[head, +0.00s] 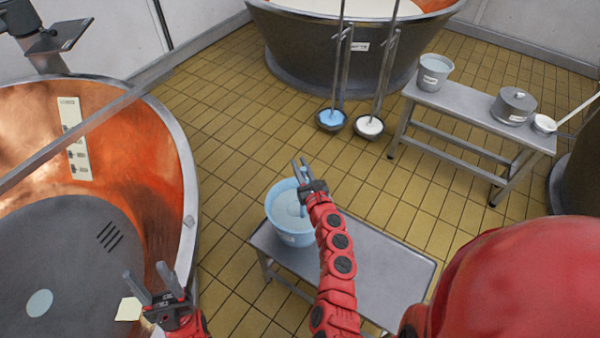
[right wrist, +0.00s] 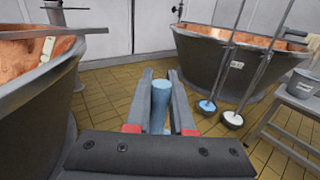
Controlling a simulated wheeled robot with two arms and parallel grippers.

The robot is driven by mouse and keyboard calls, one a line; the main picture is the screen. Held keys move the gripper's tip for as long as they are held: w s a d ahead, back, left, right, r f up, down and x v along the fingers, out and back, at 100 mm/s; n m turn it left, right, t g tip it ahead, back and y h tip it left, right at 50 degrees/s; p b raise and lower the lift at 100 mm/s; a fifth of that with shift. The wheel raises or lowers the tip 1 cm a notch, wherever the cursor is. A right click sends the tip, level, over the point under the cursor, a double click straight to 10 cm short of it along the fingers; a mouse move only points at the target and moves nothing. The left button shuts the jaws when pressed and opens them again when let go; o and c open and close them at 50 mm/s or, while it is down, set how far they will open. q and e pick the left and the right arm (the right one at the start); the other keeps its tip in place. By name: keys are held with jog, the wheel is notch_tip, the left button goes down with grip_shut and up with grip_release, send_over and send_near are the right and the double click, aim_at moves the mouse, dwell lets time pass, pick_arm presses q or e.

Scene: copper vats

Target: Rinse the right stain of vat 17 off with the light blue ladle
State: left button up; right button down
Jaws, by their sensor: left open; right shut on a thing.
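My right gripper (head: 306,175) is shut on a light blue handle (right wrist: 160,104), which stands between its fingers in the right wrist view. I take it for the ladle's handle; its bowl cannot be made out. The gripper is over a light blue bucket (head: 275,217) of pale liquid on a low metal bench (head: 395,268). A large copper vat (head: 150,150) fills the left side. A pale round patch (head: 39,303) and a cream patch (head: 128,308) show low inside it; I cannot tell whether either is a stain. No number 17 is readable. My left gripper (head: 152,285) is open and empty by the vat's near rim.
A metal bar (head: 90,122) crosses the left vat. Blue (head: 331,117) and white (head: 369,125) heads on long poles stand before a far vat (head: 300,50). Tiled floor lies clear between.

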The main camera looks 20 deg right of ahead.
notch_tip(320, 180, up, 18)
jog(key=p, duration=1.6)
jog(key=shift+r, duration=0.25)
